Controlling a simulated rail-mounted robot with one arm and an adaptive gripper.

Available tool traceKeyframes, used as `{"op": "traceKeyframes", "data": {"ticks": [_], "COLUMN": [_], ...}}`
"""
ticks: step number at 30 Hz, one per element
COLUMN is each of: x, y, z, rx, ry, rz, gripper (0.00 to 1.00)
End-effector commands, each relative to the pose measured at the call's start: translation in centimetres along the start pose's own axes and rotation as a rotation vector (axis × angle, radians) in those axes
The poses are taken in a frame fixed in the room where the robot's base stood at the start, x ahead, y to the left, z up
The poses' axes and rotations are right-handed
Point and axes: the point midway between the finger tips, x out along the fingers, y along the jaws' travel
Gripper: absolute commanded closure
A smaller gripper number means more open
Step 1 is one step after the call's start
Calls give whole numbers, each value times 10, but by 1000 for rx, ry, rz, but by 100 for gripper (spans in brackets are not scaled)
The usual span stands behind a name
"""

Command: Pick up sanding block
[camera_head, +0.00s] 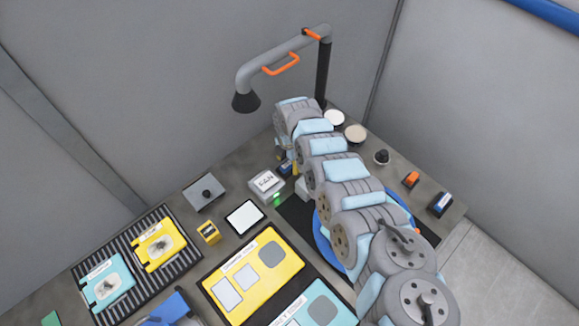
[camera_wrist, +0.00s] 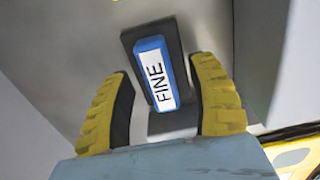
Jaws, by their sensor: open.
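A blue sanding block (camera_wrist: 155,74) with a white label reading FINE sits on a dark backing in the wrist view. It lies between and beyond the two yellow ridged fingers of my gripper (camera_wrist: 164,100), which are open with a gap on each side. Neither finger visibly touches the block. In the head view my gripper (camera_head: 286,164) is low over the bench behind the FAN box, partly hidden by my arm. A small blue piece shows there, too small to identify.
The FAN box (camera_head: 267,184) stands close to my gripper. A grey lamp-like pipe (camera_head: 285,59) with an orange handle rises behind. A blue-and-white block (camera_head: 441,203) and an orange one (camera_head: 411,179) lie at the right.

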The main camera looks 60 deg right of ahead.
Motion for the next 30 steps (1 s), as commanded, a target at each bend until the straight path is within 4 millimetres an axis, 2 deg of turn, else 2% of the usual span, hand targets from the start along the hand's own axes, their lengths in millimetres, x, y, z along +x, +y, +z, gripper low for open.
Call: {"op": "traceKeyframes", "data": {"ticks": [9,10,15,16,30], "x": [3,3,3,3,3], "y": [0,0,0,0,0], "z": [0,0,0,0,0], "rx": [0,0,0,0,0], "ry": [-1,-1,-1,-1,0], "rz": [1,0,0,0,0], "gripper": [41,44,93,100,100]}}
